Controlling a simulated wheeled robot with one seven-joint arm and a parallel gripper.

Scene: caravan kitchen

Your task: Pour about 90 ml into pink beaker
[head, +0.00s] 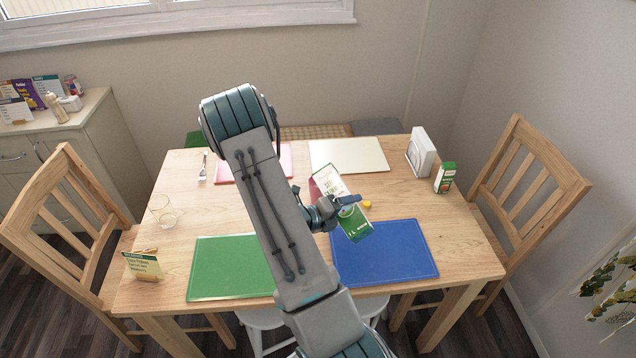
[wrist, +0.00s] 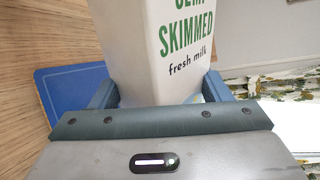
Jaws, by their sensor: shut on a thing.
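My gripper (head: 345,203) is shut on a white and green milk carton (head: 332,180), over the table between the pink and blue mats. The carton is tilted, its white end toward the upper left and its green end toward the lower right. In the wrist view the carton (wrist: 180,40) fills the space between my fingers (wrist: 160,95) and reads "semi skimmed fresh milk". A pink sliver (head: 313,189) shows at the carton's left edge; it may be the pink beaker, mostly hidden behind carton and arm. Its contents and any stream of milk cannot be seen.
A yellow cap (head: 367,204) lies right of the carton. Green (head: 228,268), blue (head: 390,252), pink (head: 226,172) and pale (head: 350,153) mats lie on the table. A clear glass (head: 164,216), a sign (head: 143,265), a small green box (head: 445,177) and a white holder (head: 421,152) stand near the edges.

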